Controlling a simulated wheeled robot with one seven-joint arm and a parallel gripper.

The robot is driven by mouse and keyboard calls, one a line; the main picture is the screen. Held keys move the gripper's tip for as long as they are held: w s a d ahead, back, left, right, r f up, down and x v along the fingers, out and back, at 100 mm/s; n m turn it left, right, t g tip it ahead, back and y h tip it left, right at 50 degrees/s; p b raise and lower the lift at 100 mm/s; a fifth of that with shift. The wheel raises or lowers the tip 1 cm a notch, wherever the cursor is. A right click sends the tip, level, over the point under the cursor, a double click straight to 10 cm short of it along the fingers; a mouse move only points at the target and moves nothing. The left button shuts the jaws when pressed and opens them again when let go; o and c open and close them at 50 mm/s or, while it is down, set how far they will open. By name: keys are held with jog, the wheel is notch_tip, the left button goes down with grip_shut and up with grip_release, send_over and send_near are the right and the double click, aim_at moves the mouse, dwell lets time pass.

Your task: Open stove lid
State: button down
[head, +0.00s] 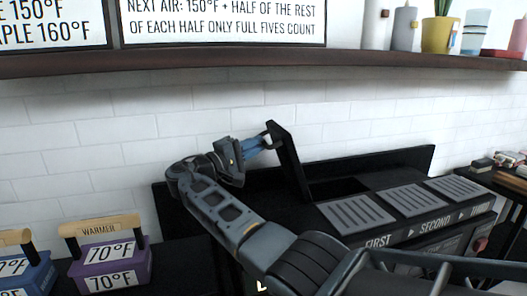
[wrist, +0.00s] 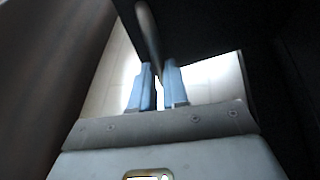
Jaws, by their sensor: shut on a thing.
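The black stove (head: 285,215) stands against the tiled wall. Its black lid (head: 287,160) is raised and stands steeply tilted, with a dark opening (head: 338,188) to its right. My gripper (head: 264,141) has blue fingers and is at the lid's upper left side, shut on the lid handle. In the wrist view the two blue fingers (wrist: 160,75) are on either side of the curved grey handle (wrist: 147,30), and the dark lid fills the upper part. The lid's hinge is not clear to see.
Grey slatted panels (head: 355,214) marked FIRST, SECOND and THIRD lie on the stove top at right. A purple box (head: 110,265) and a blue box (head: 28,273) stand at lower left. A wooden shelf (head: 300,62) with signs and pots runs above. My arm crosses in front of the stove.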

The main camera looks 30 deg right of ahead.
jog(key=shift+w+a+f+h+b, duration=0.2)
jog(key=shift+a+f+h+b, duration=0.1)
jog(key=shift+a+f+b, duration=0.15)
jog(key=c, duration=1.1)
grip_release()
jog(key=shift+d, duration=0.1)
jog(key=shift+b+v, duration=0.35)
jog(key=shift+v, duration=3.55)
